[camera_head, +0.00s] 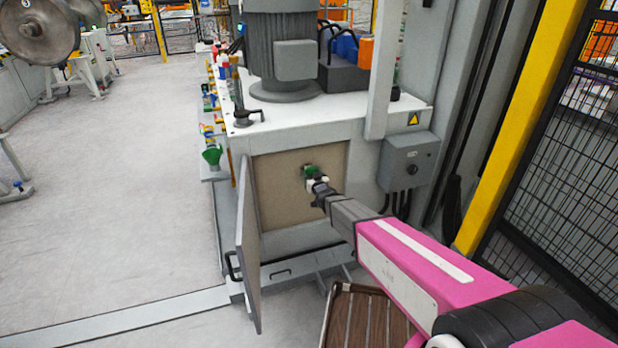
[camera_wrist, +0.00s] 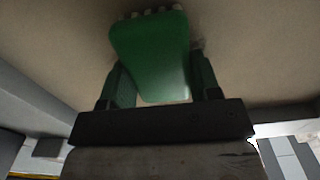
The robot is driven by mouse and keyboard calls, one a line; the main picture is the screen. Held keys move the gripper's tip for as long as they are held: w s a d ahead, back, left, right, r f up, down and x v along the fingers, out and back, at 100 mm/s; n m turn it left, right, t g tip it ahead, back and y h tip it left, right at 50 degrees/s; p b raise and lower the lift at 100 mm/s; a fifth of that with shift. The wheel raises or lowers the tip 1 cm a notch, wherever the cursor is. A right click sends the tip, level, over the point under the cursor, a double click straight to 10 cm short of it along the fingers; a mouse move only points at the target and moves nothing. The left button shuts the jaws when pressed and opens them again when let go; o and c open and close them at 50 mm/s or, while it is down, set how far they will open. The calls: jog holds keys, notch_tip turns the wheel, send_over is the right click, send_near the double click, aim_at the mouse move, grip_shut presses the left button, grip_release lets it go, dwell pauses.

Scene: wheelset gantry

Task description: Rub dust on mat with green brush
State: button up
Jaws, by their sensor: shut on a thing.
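The green brush (camera_head: 309,169) is held in my gripper (camera_head: 316,184), in front of the beige mat (camera_head: 280,195) inside the open cabinet. In the wrist view the brush (camera_wrist: 150,50) fills the space between the two green fingers, and pale bristle tufts show along its far edge. The brush is at or very near the mat (camera_wrist: 250,50); I cannot tell whether the bristles touch it. A small grey smudge (camera_wrist: 198,45) beside the brush may be dust; the rest of any dust is hidden or too faint to see.
The grey cabinet door (camera_head: 248,250) stands open at the left of the opening. A grey switch box (camera_head: 407,163) is on the right. A white top (camera_head: 300,115) carries a large motor (camera_head: 283,45). A slatted wooden platform (camera_head: 365,320) lies below my arm. Open floor is at left.

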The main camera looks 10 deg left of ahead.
aim_at(300, 168)
jog(key=shift+w+d, duration=0.8)
jog(key=shift+d, duration=0.3)
jog(key=shift+w+d, duration=0.45)
jog(key=shift+d, duration=0.35)
jog(key=shift+w+d, duration=0.4)
jog(key=shift+d, duration=0.35)
jog(key=shift+w+a+r, duration=0.1)
jog(key=shift+r, duration=0.6)
jog(key=shift+s+a, duration=0.65)
jog(key=shift+a, duration=0.3)
jog(key=shift+s+a, duration=0.7)
jog(key=shift+a, duration=0.3)
jog(key=shift+s+a, duration=0.65)
jog(key=shift+a, duration=0.3)
jog(key=shift+s+a, duration=0.4)
jog(key=shift+a, duration=0.4)
jog(key=shift+s+a, duration=0.4)
jog(key=shift+a, duration=0.35)
jog(key=shift+r, duration=0.7)
jog(key=shift+w+d, duration=0.45)
jog(key=shift+d, duration=0.35)
jog(key=shift+w+d, duration=0.45)
jog(key=shift+d, duration=0.3)
jog(key=shift+w+d, duration=1.1)
jog(key=shift+d, duration=0.3)
